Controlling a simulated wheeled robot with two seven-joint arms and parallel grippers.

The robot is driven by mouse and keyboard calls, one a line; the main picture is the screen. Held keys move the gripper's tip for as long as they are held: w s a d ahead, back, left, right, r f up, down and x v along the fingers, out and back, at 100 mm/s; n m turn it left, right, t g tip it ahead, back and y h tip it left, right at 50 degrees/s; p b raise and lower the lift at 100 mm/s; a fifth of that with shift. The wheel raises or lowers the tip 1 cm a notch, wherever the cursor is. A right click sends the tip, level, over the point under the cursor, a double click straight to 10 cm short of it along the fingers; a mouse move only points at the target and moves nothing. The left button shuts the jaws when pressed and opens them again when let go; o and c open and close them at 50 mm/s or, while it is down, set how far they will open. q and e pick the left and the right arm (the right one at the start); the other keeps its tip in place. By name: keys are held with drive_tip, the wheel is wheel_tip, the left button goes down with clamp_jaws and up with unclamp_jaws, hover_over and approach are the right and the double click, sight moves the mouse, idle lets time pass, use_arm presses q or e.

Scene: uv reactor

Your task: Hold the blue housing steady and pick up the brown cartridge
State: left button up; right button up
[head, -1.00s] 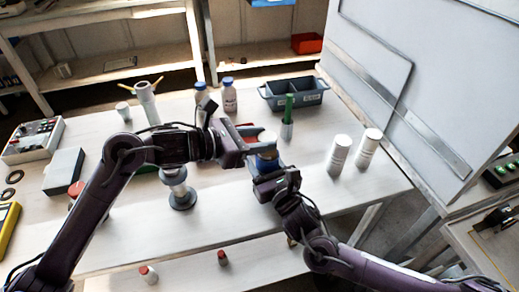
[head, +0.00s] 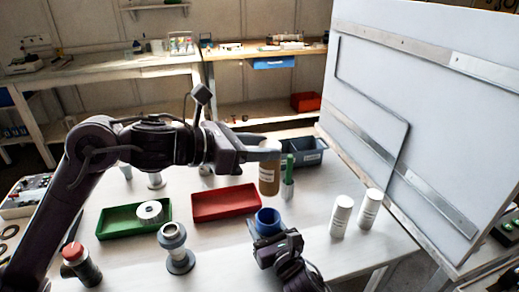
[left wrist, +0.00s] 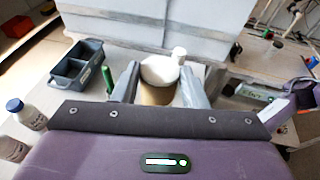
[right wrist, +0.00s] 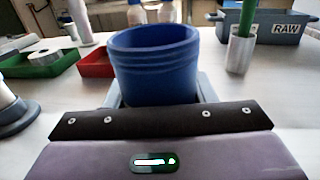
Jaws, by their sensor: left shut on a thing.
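The brown cartridge (head: 269,181) is upright in the air just above the blue housing (head: 268,222). My left gripper (head: 266,152) is shut on the cartridge near its top. In the left wrist view the cartridge's pale top and brown body (left wrist: 156,96) sit between the two fingers. The blue housing stands open-topped on the table; it also shows in the right wrist view (right wrist: 155,65). My right gripper (head: 268,236) has its fingers on both sides of the housing, low on its wall, and appears shut on it. The housing's lower part is hidden by that gripper.
A red tray (head: 226,216) and a green tray (head: 112,231) holding a white ring lie to the left. A grey spool-like stand (head: 178,262) is in front. White bottles (head: 340,217) stand at right. A grey bin (head: 311,158) and green-topped tube (head: 288,190) are behind.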

drive_tip(key=o, duration=0.5)
drive_tip(key=shift+s, duration=0.1)
